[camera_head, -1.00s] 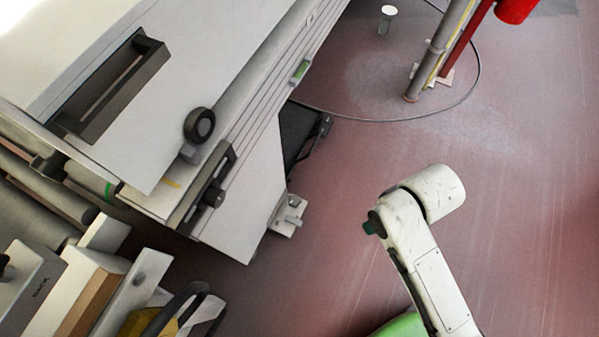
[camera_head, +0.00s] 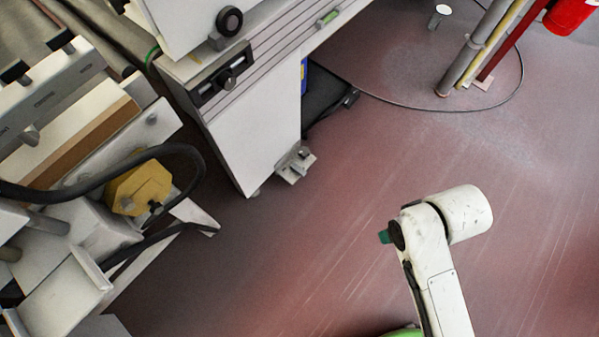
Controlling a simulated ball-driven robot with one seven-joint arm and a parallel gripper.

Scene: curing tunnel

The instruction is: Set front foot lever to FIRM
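A small grey metal bracket with a stub (camera_head: 294,163) sticks out low on the white machine's end leg (camera_head: 255,140), close to the floor. It may be the front foot lever, but I cannot read any FIRM mark or tell its setting. My white arm (camera_head: 440,250) rises from the bottom right, well apart from the machine. My gripper is not in view.
A black knob (camera_head: 229,20) and a dark latch plate (camera_head: 222,78) are on the machine's side. At left stands another machine with a yellow block (camera_head: 139,184) and black cables. The reddish floor (camera_head: 300,250) between is clear. A red cylinder (camera_head: 570,15) is at top right.

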